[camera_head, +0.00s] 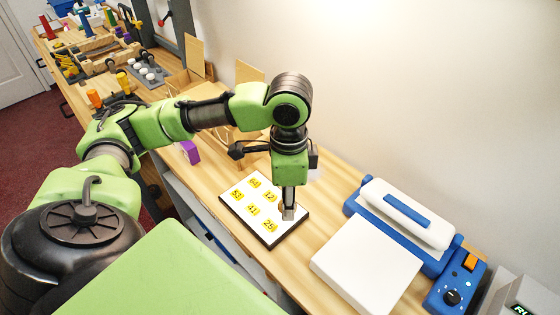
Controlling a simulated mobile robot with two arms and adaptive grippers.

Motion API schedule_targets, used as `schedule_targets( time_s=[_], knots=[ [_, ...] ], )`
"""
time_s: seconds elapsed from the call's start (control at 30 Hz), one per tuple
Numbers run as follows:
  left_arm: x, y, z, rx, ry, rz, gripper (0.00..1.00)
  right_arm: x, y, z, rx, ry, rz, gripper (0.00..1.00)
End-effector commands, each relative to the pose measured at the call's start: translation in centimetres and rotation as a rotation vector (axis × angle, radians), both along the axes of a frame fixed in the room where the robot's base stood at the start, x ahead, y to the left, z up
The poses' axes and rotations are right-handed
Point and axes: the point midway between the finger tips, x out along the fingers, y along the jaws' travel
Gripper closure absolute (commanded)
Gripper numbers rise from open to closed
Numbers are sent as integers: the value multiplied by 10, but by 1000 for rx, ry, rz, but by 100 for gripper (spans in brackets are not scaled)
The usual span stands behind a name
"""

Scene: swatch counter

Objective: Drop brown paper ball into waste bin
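My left arm comes in from the left and bends down over the counter. My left gripper (288,211) points down at the right edge of a white board (239,207) with yellow numbered labels. Its fingers are seen edge-on, so I cannot tell whether they are open or shut, or whether they hold anything. I cannot make out a brown paper ball or a waste bin. My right gripper is not in view.
A blue and white machine (410,215) with a white plate (367,263) stands to the right. Behind my arm is an open cardboard box (194,76). A purple block (190,152) sits near the front edge. Tools and blocks crowd the far left end.

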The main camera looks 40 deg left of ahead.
Motion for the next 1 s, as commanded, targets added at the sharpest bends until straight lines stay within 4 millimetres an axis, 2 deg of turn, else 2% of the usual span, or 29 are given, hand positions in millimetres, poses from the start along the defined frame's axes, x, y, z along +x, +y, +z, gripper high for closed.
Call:
schedule_targets(
  time_s=[0.5, 1.0],
  knots=[
    [-6, -39, 14, 5, 7, 580, 79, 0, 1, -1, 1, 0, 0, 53],
    [-10, -52, 20, 15, 4, 830, 79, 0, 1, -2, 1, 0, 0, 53]
  ],
)
